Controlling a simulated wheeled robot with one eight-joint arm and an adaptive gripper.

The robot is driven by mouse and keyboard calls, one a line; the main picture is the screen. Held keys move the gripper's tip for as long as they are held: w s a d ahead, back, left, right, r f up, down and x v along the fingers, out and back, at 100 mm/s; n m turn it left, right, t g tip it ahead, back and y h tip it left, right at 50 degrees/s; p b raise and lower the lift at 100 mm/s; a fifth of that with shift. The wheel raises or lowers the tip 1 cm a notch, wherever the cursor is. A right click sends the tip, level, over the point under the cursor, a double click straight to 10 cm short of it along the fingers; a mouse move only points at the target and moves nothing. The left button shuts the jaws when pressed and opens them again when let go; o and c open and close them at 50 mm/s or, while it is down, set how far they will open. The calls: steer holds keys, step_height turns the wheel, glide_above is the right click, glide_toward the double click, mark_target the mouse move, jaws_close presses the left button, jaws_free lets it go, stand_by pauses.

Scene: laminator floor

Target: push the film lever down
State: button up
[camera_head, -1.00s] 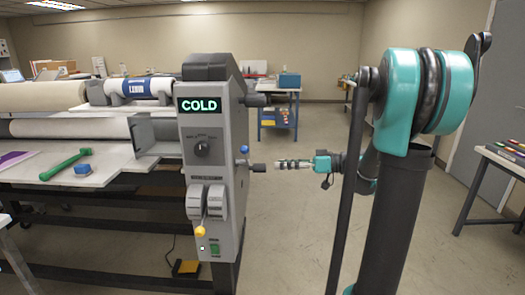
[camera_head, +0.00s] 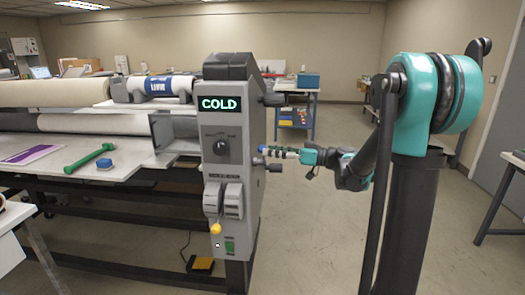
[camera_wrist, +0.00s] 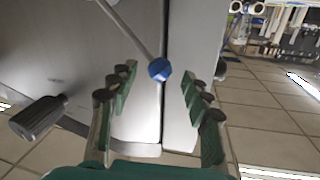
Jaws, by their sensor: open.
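A lever with a thin metal rod and a blue ball knob (camera_wrist: 159,69) is on the side of the grey laminator housing (camera_head: 230,120). The blue knob also shows small in the head view (camera_head: 262,148). My gripper (camera_wrist: 158,80) is open, with one finger on each side of the knob in the wrist view. The knob appears near the fingertips; I cannot tell whether they touch it. In the head view my gripper (camera_head: 272,151) is level with the knob, close to the housing's right side.
A dark cylindrical handle (camera_wrist: 38,118) sticks out left of my gripper in the wrist view. The panel display (camera_head: 219,104) reads COLD. A green tool (camera_head: 90,158) and a blue object (camera_head: 104,164) lie on the laminator's table. Floor to the right is open.

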steer(key=shift+x, duration=2.05)
jaws_close()
